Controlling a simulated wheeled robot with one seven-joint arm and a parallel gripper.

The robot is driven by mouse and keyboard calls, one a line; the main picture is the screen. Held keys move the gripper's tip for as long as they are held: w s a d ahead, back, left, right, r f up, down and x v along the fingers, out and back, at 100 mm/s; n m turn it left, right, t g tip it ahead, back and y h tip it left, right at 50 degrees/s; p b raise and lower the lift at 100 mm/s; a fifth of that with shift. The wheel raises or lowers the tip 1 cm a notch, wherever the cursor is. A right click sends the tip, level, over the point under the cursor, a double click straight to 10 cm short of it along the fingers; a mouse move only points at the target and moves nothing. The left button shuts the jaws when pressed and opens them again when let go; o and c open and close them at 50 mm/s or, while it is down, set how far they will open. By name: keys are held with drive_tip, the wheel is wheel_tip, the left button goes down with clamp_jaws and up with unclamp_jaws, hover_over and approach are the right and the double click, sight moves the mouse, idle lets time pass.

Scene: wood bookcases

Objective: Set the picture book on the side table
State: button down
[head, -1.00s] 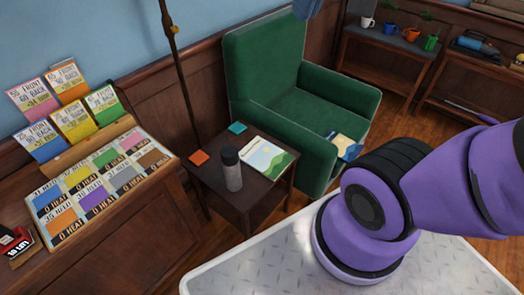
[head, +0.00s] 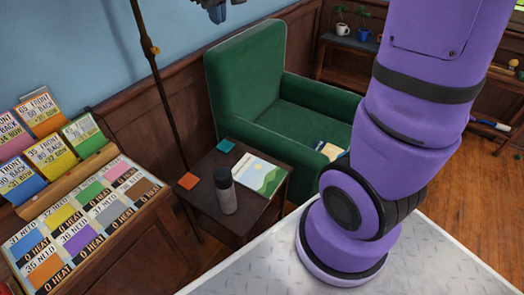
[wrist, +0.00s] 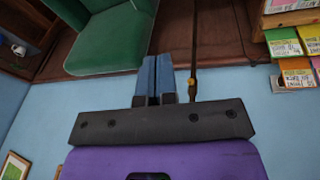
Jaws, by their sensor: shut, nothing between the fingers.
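A picture book (head: 258,178) with green hills and a yellow sun on its cover lies flat on the dark wooden side table (head: 200,200). A dark grey bottle (head: 225,190) stands beside it, with a teal coaster (head: 226,146) and an orange coaster (head: 188,181) nearby. My gripper (head: 217,8) is high above the table and apart from the book, cut off by the top edge. In the wrist view its blue fingers (wrist: 153,80) are together with nothing between them.
A green armchair (head: 245,75) stands behind the table, with another book (head: 330,150) on its seat. A thin dark pole (head: 152,60) rises behind the table. A card display (head: 70,200) stands at left. Shelves line the back right.

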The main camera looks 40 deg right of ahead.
sight(264, 178)
drive_tip(key=w+d+f+n+g, duration=0.1)
drive_tip(key=w+f, duration=1)
drive_tip(key=f, duration=0.3)
drive_tip(key=w+d+f+n+g, duration=0.1)
drive_tip(key=w+f+g, duration=0.1)
drive_tip(key=w+f, duration=1)
drive_tip(key=shift+n+g+y, duration=0.3)
drive_tip(key=shift+g+y, duration=0.1)
drive_tip(key=shift+g, duration=0.4)
drive_tip(key=f, duration=1.3)
drive_tip(key=s+f, duration=0.1)
drive_tip(key=f, duration=1.2)
drive_tip(key=d+f, duration=0.1)
drive_tip(key=f, duration=1.2)
drive_tip(key=shift+s+d+f, duration=0.1)
drive_tip(key=shift+s, duration=0.05)
drive_tip(key=shift+s+f, duration=0.1)
drive_tip(key=shift+f, duration=0.15)
drive_tip(key=shift+s+d, duration=0.15)
drive_tip(key=shift+s, duration=0.05)
drive_tip(key=s+d, duration=0.3)
drive_tip(key=s, duration=0.4)
drive_tip(key=s+d, duration=0.3)
drive_tip(key=s, duration=0.5)
drive_tip(key=s+d, duration=0.3)
drive_tip(key=s, duration=0.4)
drive_tip(key=shift+s, duration=0.35)
drive_tip(key=shift+s+f, duration=0.15)
drive_tip(key=shift+f, duration=0.6)
drive_tip(key=shift+a, duration=0.1)
